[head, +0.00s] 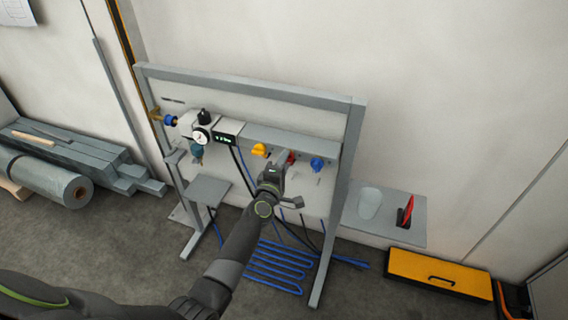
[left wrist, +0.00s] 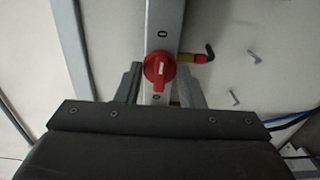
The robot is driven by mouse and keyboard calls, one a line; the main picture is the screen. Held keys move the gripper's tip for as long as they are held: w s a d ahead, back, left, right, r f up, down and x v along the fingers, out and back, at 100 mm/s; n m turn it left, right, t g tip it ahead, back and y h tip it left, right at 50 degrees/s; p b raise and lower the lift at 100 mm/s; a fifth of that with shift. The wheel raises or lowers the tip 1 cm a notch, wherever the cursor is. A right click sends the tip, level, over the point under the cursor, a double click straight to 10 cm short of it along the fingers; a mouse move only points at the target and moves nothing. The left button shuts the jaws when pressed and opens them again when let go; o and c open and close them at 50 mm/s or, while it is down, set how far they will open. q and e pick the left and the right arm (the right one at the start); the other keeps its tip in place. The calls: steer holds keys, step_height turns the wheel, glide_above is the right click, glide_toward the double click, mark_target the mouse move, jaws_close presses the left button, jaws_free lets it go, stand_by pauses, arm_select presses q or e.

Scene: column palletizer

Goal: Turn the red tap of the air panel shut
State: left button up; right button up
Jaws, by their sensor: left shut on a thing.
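The red tap (head: 291,157) sits on the grey rail (head: 248,133) of the air panel, between a yellow tap (head: 259,149) and a blue tap (head: 317,163). My left gripper (head: 279,168) is at the red tap and partly hides it in the head view. In the left wrist view the red tap (left wrist: 159,71) is a round knob with a white mark that lies along the rail. The fingers of my left gripper (left wrist: 160,88) stand on both sides of the knob, shut on it. My right gripper is not in view.
A gauge (head: 201,135) and a small display (head: 227,135) sit left of the taps. A small shelf (head: 207,190) juts out below them. Blue hoses (head: 275,265) hang low. A side shelf (head: 385,229) holds a cup (head: 369,203). A yellow case (head: 437,279) lies at right.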

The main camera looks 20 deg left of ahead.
arm_select(q)
steer(key=o, duration=1)
steer(key=shift+s, duration=0.1)
steer(key=s, duration=1.7)
steer(key=shift+s+a+b, duration=0.15)
steer(key=shift+a+b, duration=0.15)
steer(key=shift+b, duration=0.1)
